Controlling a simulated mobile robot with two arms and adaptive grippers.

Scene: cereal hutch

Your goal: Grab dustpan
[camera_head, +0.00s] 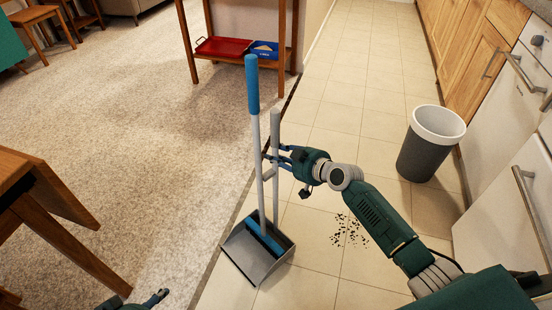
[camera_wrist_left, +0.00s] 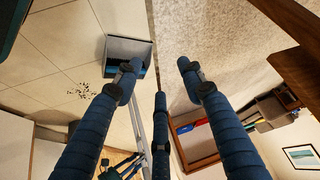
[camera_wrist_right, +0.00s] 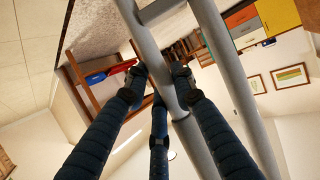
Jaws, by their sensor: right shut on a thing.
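The grey dustpan (camera_head: 240,262) stands on the floor with its grey handle upright. A broom with a blue grip (camera_head: 252,85) and a pale pole stands upright against it, its head in or just over the pan. My right gripper (camera_head: 272,156) is shut on the dustpan's handle, partway up. In the right wrist view my right gripper (camera_wrist_right: 160,74) has its fingers around one grey pole, with a second pole beside it. My left gripper (camera_head: 140,301) is low at the bottom edge. The left wrist view shows my left gripper (camera_wrist_left: 157,70) open and empty, with the dustpan (camera_wrist_left: 130,50) beyond it.
Dark crumbs (camera_head: 349,230) lie on the tiles right of the dustpan. A grey bin (camera_head: 425,155) stands by the cabinets. A wooden table (camera_head: 45,185) is at the left. A shelf unit (camera_head: 190,55) with red and blue trays stands behind. Carpet and tiles between are mostly clear.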

